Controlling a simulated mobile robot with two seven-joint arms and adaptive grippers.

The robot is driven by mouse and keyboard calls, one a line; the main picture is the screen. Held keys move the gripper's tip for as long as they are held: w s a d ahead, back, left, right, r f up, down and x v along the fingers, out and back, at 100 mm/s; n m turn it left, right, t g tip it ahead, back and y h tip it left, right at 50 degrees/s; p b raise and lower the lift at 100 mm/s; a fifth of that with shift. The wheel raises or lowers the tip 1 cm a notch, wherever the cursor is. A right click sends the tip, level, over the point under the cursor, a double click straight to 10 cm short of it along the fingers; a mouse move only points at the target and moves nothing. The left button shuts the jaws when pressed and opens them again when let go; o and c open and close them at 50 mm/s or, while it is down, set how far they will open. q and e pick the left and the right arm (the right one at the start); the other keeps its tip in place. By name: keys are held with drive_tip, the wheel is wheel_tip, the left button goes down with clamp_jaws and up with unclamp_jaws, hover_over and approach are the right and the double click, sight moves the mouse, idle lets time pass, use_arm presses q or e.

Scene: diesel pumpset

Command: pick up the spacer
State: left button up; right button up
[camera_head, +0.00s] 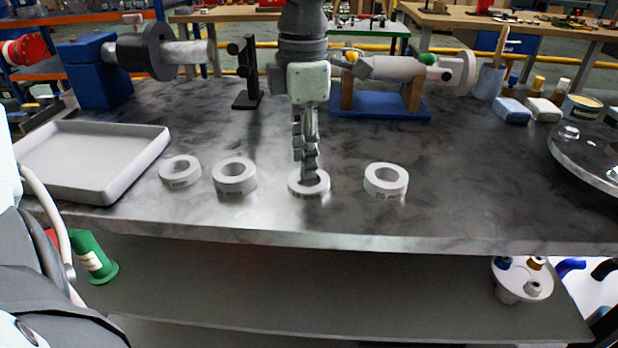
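Several pale ring-shaped spacers stand in a row along the front of the dark metal bench (460,170). They are the far left ring (180,180), the second ring (234,187), the third ring (295,188) and the far right ring (386,190). They differ in thickness and carry printed size marks; the far right one seems to read 25 mm. My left gripper (309,176) points down over the third ring, its fingertips at the hole and partly covering it. The fingers overlap in this view, so their gap and any grip are unclear. My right gripper is not in view.
A grey tray (113,192) lies at the left. A blue-based shaft assembly (95,85), a black stand (246,95) and a blue cradle (375,110) stand behind. Bottles and a round metal plate (590,160) are at right. Bench right of the rings is clear.

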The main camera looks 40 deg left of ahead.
use_arm(q)
drive_tip(key=shift+f, duration=0.7)
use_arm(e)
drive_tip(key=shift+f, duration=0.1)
use_arm(q)
drive_tip(key=shift+c, duration=0.6)
clamp_jaws()
drive_tip(key=shift+r, duration=0.1)
